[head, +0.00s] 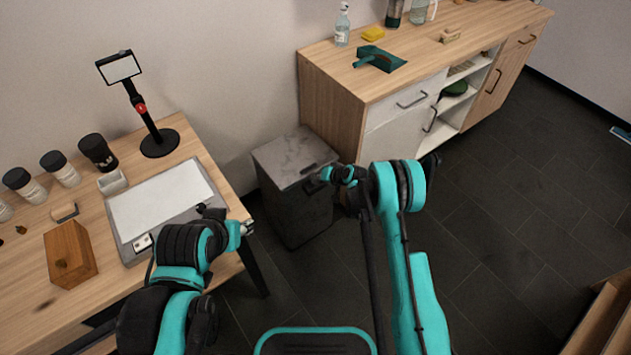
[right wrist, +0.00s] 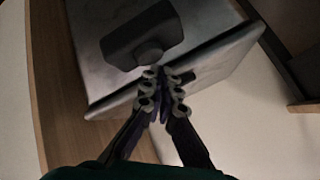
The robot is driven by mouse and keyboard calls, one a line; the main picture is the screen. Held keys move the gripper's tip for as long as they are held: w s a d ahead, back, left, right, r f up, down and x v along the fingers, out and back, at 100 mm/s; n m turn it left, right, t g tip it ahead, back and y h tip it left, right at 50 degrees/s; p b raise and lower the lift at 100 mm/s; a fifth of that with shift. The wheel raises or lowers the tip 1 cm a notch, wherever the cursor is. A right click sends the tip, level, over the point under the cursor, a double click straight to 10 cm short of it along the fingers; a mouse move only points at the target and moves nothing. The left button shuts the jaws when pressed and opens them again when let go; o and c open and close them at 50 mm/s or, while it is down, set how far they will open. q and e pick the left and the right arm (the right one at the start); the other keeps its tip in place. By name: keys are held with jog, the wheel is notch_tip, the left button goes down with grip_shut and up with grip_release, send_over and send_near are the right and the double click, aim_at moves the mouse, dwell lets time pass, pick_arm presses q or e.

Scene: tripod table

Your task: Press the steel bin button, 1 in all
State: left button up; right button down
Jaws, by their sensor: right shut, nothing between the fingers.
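The steel bin (head: 290,210) stands on the floor between the wooden table and the cabinet, its grey lid facing up. A dark block (right wrist: 125,40) on its lid shows in the right wrist view, with a round button (right wrist: 148,52) at its near side. My right gripper (head: 322,181) is at the bin's right front edge. In the right wrist view my right gripper (right wrist: 162,74) is shut and empty, its fingertips just below the button; I cannot tell whether they touch. My left gripper (head: 246,228) is over the table's right edge, its fingers too small to read.
The table (head: 180,135) at left holds a tray (head: 165,205), a phone stand (head: 158,142), a wooden box (head: 70,252) and several jars. The cabinet (head: 340,85) stands close behind the bin on the right. Dark floor is open at right.

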aim_at(317, 182)
jog(key=shift+f, duration=0.75)
dwell(0.7)
dwell(0.3)
jog(key=shift+r+p, duration=0.35)
jog(key=shift+r, duration=0.65)
jog(key=shift+r+p, duration=1)
jog(key=shift+r, duration=1.45)
jog(key=shift+r, duration=0.1)
